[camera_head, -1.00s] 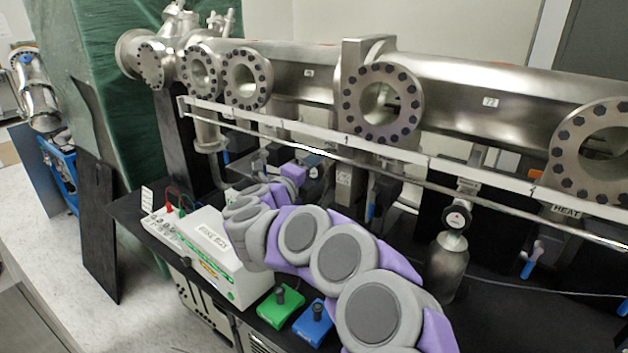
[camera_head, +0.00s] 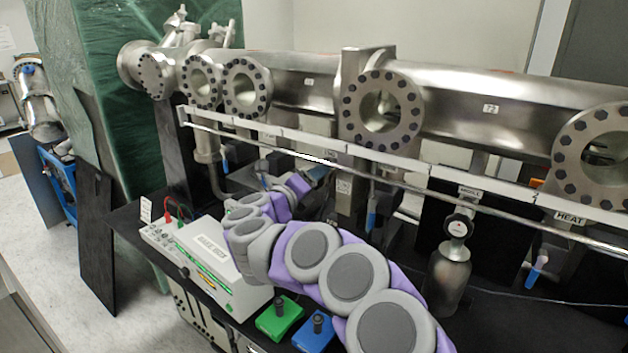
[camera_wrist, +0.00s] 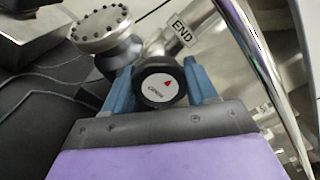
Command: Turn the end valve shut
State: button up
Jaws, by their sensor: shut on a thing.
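The end valve knob (camera_wrist: 160,88) is in the wrist view, round and black with a white face. The face carries small lettering that looks like "OPEN" and a red arrow pointing up. An "END" label (camera_wrist: 182,30) is on the metal pipe just behind it. My gripper (camera_wrist: 158,82) has its two blue fingers on the left and right sides of the knob and is shut on it. In the head view my arm reaches below the large metal tube, and its wrist end hides the knob.
A metal rail (camera_head: 400,172) and a white strip (camera_head: 345,148) run above my arm. A white control box (camera_head: 205,255), a green pedal (camera_head: 279,322) and a blue pedal (camera_head: 314,338) sit close to my arm. Another valve (camera_head: 457,226) stands to the right.

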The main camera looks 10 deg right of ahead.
jog(key=shift+f, duration=0.3)
jog(key=o, duration=0.9)
jog(key=shift+w+a, duration=0.1)
jog(key=shift+o, duration=0.7)
jog(key=shift+r, duration=0.15)
jog(key=shift+p+v, duration=1.25)
jog(key=shift+v, duration=7.5)
jog(key=shift+w, duration=0.1)
